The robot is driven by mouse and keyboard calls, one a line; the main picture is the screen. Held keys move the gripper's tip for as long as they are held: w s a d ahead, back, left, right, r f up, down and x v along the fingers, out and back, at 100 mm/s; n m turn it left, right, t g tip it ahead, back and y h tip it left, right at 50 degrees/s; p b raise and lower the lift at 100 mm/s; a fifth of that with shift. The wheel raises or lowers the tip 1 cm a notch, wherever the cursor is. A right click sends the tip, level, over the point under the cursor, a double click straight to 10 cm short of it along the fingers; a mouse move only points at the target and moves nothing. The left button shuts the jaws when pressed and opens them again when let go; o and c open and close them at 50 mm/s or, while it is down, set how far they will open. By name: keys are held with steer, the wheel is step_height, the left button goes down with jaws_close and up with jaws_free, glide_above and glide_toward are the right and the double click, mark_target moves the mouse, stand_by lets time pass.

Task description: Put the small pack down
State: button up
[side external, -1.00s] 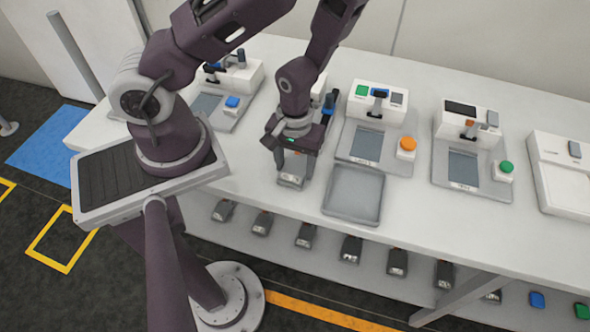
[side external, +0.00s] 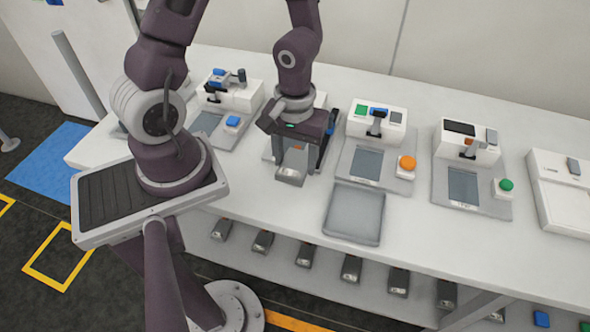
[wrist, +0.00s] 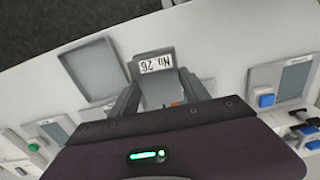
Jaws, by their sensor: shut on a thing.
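A small grey pack (side external: 291,172) with a white label hangs between the fingers of my gripper (side external: 293,156). In the wrist view the pack (wrist: 154,72) shows its label, reading "No 26" upside down, with one finger on each side. My gripper (wrist: 160,94) is shut on it. The pack is over the white bench (side external: 255,187), left of an empty grey tray (side external: 353,214). It seems held just above the surface, but the gap is hard to judge. The tray also shows in the wrist view (wrist: 90,70).
A station with an orange button (side external: 407,162) stands behind the tray. A station with a blue button (side external: 233,121) is to the left, and one with a green button (side external: 506,185) to the right. My gripper mostly hides another station. Several dark devices line the lower shelf.

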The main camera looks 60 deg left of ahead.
steer(key=shift+w+a+r, duration=0.1)
steer(key=shift+a+r, duration=0.05)
steer(key=shift+r, duration=0.3)
steer(key=w+a+r, duration=0.1)
steer(key=w+a, duration=0.4)
steer(key=a, duration=0.7)
steer(key=shift+n, duration=0.3)
steer(key=f, duration=0.9)
steer(key=shift+w+a, duration=0.1)
steer(key=shift+a, duration=0.25)
steer(key=shift+f, duration=0.2)
steer(key=o, duration=1.5)
